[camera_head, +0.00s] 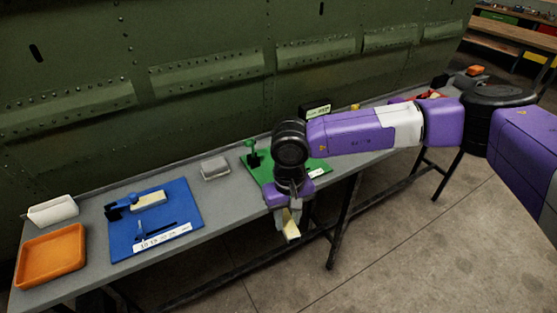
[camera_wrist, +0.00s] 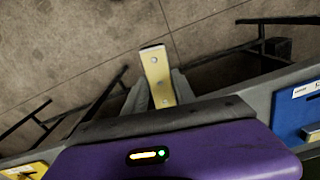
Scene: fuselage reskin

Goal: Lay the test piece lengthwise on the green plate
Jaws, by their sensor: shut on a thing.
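The test piece is a pale yellow strip (camera_head: 292,229) with holes along it; it also shows in the wrist view (camera_wrist: 156,72). My gripper (camera_head: 283,217) is shut on it, and the fingers also show on both sides of it in the wrist view (camera_wrist: 154,95). The strip slants downward in front of the bench's front edge, over the floor. The green plate (camera_head: 318,165) lies on the bench behind my gripper, partly hidden by my wrist. A green upright fixture (camera_head: 250,150) stands at its left back.
A grey block (camera_head: 215,168) lies left of the green plate. Farther left are a blue plate (camera_head: 187,200) with a clamp and a pale block, an orange tray (camera_head: 35,258) and a white bin (camera_head: 52,211). A riveted green wall (camera_head: 190,75) rises behind the bench.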

